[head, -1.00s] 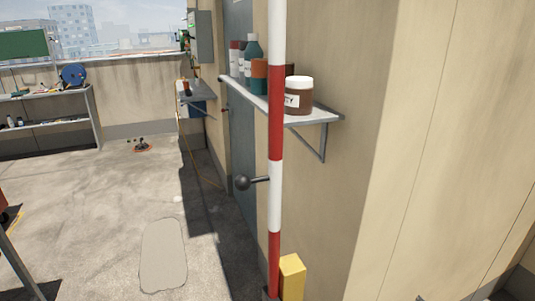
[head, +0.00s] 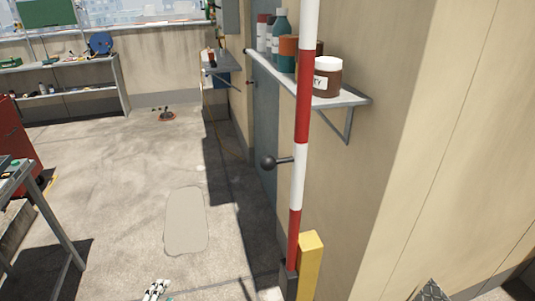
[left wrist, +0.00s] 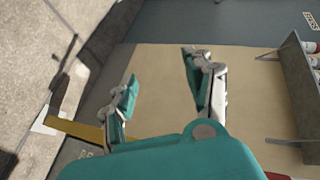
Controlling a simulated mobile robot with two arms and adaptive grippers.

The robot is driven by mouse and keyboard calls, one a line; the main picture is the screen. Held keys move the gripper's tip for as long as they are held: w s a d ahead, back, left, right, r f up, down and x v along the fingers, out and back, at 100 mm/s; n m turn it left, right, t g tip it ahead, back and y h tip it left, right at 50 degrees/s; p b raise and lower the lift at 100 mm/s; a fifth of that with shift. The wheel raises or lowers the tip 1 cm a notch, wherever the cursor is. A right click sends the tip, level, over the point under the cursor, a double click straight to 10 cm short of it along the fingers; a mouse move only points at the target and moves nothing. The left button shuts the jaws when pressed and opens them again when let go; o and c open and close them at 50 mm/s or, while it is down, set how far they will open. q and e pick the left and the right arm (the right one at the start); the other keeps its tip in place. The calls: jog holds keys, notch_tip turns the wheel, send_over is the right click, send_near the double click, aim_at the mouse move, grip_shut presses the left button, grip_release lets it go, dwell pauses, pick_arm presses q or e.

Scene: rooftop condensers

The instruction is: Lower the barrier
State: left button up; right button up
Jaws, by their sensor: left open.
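The barrier is a red-and-white striped pole (head: 302,130) standing upright in the head view. A dark ball handle (head: 268,162) sticks out from its left side. Its foot is by a dark bracket (head: 289,283) beside a yellow post (head: 310,265). My left gripper (head: 155,290) shows only at the bottom edge of the head view, left of the pole and apart from it. In the left wrist view its teal fingers (left wrist: 162,88) are spread with nothing between them. I cannot make out the ball handle in that view. My right gripper is not in view.
A wall shelf (head: 352,99) with several jars and bottles sits behind the pole. A grey door (head: 265,125) is behind the handle. A workbench (head: 40,190) and red cabinet (head: 12,135) stand at left. The floor around the pale patch (head: 186,220) is clear.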

pick_arm(q)
jog(key=w+d+r+m+t+h+p, duration=0.1)
jog(key=w+d+r+m+h, duration=0.2)
jog(key=r+m, duration=0.85)
jog(key=w+d+r+m+t+h+p, duration=0.1)
jog(key=d+r+m+h, duration=0.35)
jog(key=r, duration=1.45)
jog(key=s+d+r+m+g+h+p, duration=0.1)
jog(key=s+d+r+m+g+h, duration=0.15)
jog(key=r+m, duration=0.3)
jog(key=s+d+r+m+g+h, duration=0.2)
jog(key=r+m+h, duration=0.1)
jog(key=r+m, duration=0.25)
jog(key=m+g+p, duration=0.2)
jog(key=m+p, duration=0.4)
jog(key=p, duration=0.3)
send_near(262, 160)
jog(key=x, duration=1)
jog(key=shift+f, duration=0.35)
jog(key=shift+w+d+f, duration=0.15)
jog(key=shift+w+d, duration=0.1)
jog(key=shift+d, duration=0.25)
grip_shut()
